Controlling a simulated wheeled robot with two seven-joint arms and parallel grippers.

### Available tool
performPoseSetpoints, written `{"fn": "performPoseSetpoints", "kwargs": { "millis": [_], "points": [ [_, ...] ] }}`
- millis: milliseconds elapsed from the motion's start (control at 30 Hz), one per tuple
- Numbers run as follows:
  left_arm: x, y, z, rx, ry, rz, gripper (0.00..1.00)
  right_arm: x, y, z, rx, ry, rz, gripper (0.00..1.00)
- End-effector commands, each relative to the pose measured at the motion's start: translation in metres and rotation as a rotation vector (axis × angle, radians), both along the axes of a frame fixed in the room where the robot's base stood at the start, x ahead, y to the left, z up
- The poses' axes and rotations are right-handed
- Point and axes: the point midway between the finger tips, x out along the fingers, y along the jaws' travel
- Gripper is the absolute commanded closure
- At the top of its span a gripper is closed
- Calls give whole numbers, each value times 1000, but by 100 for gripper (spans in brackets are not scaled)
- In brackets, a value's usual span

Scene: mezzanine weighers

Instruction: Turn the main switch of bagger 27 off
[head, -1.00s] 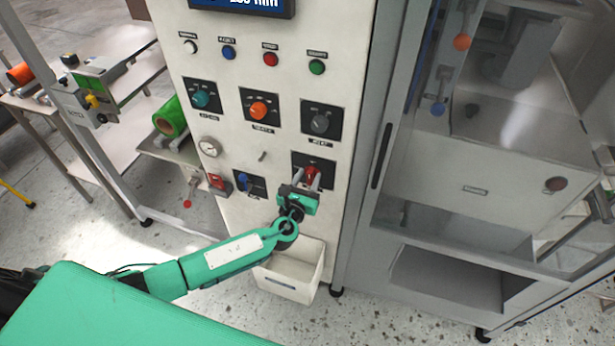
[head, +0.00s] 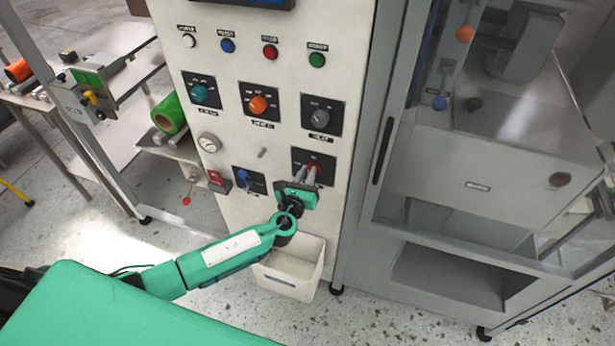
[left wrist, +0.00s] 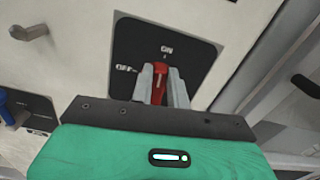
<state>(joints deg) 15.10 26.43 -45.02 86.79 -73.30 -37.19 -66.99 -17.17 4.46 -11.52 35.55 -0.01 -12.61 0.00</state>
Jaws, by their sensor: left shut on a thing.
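The main switch is a red handle (left wrist: 159,84) on a black plate (left wrist: 190,50) marked ON at the top and OFF at the left. In the left wrist view the handle stands nearly upright, toward ON. In the head view the red switch (head: 315,162) sits at the lower right of the white control panel. My left gripper (head: 310,172) is shut on the red handle; its grey fingers (left wrist: 161,84) lie on either side of it. The gripper hides the handle's lower part. My right gripper is not in view.
The panel (head: 240,130) also carries a teal knob (head: 199,94), an orange knob (head: 258,104), a grey knob (head: 321,117), a blue switch (head: 244,176) and several push buttons. A white bin (head: 292,270) hangs below. A glazed cabinet (head: 470,150) stands at right.

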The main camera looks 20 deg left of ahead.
Motion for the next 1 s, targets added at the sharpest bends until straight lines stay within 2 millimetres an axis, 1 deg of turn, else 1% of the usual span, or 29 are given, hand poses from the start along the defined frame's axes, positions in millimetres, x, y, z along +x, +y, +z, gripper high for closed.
{"fn": "performPoseSetpoints", "kwargs": {
  "millis": [33, 400, 700, 1000],
  "points": [
    [0, 1, -5, -36, 1, 0, 100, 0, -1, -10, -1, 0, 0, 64],
    [0, 8, -9, -372, 12, 1, 100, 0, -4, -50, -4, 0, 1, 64],
    [0, 13, -11, -658, 22, 1, 100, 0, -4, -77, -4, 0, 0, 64],
    [0, 16, -15, -942, 31, 1, 100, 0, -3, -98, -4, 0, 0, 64]
  ]
}}
